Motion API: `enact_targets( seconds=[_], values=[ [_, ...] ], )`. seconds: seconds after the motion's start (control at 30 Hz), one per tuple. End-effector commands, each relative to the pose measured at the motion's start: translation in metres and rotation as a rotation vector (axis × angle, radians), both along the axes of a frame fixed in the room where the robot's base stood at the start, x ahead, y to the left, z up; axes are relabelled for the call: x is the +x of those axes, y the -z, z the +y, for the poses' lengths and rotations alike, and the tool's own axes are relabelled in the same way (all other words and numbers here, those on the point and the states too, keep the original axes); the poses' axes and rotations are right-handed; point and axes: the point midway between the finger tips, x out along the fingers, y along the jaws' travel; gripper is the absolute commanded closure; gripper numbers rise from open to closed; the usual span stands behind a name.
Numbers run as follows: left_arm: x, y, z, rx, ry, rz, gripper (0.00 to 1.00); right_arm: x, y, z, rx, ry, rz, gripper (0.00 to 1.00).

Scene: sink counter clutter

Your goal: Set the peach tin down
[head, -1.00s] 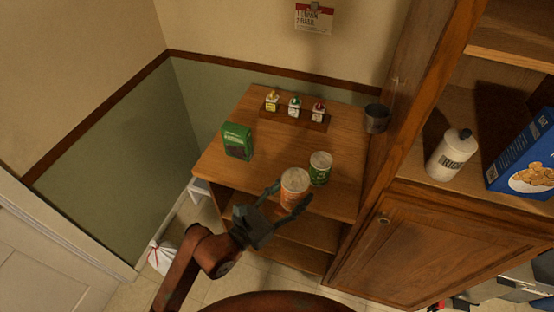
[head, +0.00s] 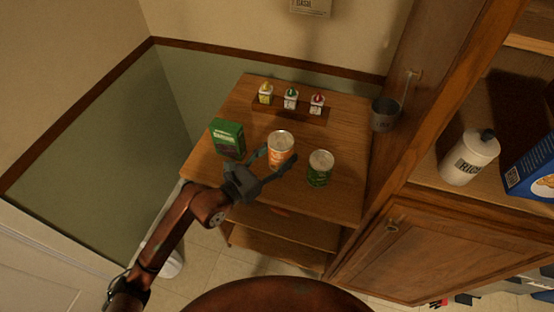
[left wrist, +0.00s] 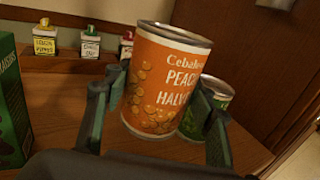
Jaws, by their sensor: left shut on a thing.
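The peach tin (head: 280,151) has an orange label and a silver lid. In the left wrist view, the peach tin (left wrist: 160,82) fills the middle and looks slightly tilted, with a finger on each side. My left gripper (head: 272,160) is shut on it over the wooden counter (head: 340,200). I cannot tell whether the tin's base touches the wood. A green tin (head: 320,168) stands just to its right, and shows partly hidden behind the right finger in the left wrist view (left wrist: 214,90). My right gripper is not in view.
A green box (head: 227,138) stands to the left of the peach tin. Several small spice bottles (head: 291,99) stand on a low rack at the back. A grey cup (head: 384,115) is at the back right beside the tall cabinet. Bare wood lies at the front right.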

Motion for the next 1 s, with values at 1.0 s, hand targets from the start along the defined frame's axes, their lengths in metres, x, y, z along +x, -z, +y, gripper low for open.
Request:
enact_targets(
  seconds=[1.0],
  values=[
    [0.030,0.067,0.008,-0.004,0.004,-0.004,0.90,0.000,0.028,0.002,0.002,-0.003,0.004,0.34]
  ],
)
